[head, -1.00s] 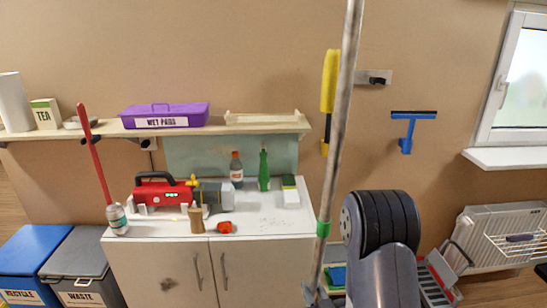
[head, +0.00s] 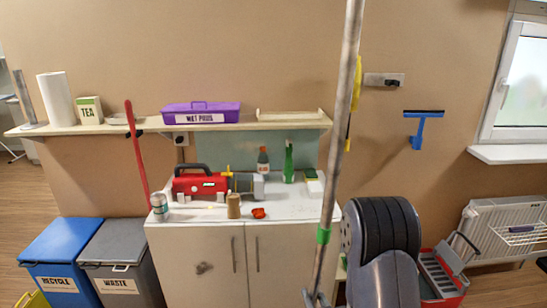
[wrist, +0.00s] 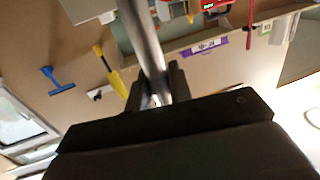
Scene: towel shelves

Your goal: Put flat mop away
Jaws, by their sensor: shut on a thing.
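A long grey metal pole with a green collar (head: 323,236), which I take for the flat mop (head: 341,120), stands slightly tilted in front of the wall. Its top runs out of the head view and its mop head is not visible. My gripper (head: 318,299) is shut on the pole at the lower edge of the head view. In the wrist view, the fingers of my gripper (wrist: 157,92) close around the pole (wrist: 142,40). A grey wall plate with a black clip (head: 384,80) is on the wall right of the pole, apart from it and empty.
A yellow duster (head: 356,85) hangs behind the pole, partly hidden. A blue squeegee (head: 418,128) hangs farther right. A shelf (head: 150,128) and a loaded white cabinet (head: 200,262) stand left. A red-and-grey bucket (head: 440,275) is low right, near a radiator (head: 500,235).

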